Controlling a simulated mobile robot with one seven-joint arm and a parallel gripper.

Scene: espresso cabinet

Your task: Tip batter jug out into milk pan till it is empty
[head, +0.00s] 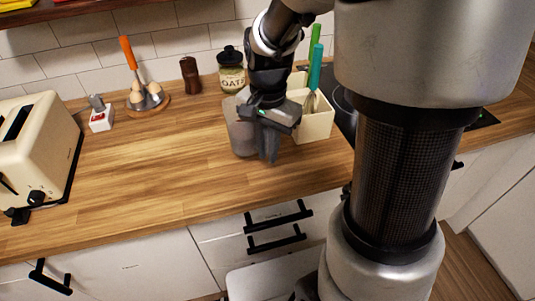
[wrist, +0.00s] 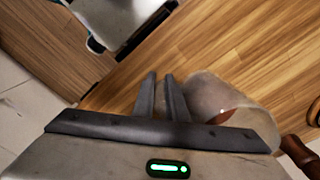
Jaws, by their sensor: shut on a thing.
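The batter jug (head: 240,132) is a cloudy, see-through vessel at the counter's back middle in the head view, partly hidden by my gripper. In the wrist view the jug (wrist: 235,95) lies just right of the fingers, with a small brown patch showing through its wall. My gripper (wrist: 160,80) is shut, its fingers close together beside the jug's wall; the handle between them is hard to make out. My gripper (head: 268,150) points down in the head view. I cannot tell whether the jug touches the counter. The milk pan is not clearly visible; my arm hides part of the hob.
A cream utensil holder (head: 316,122) stands close right of the gripper, before the dark hob (head: 346,118). An oat jar (head: 231,72) and brown mill (head: 190,75) stand behind. A toaster (head: 35,140) is at left. The counter (head: 150,160) between is clear.

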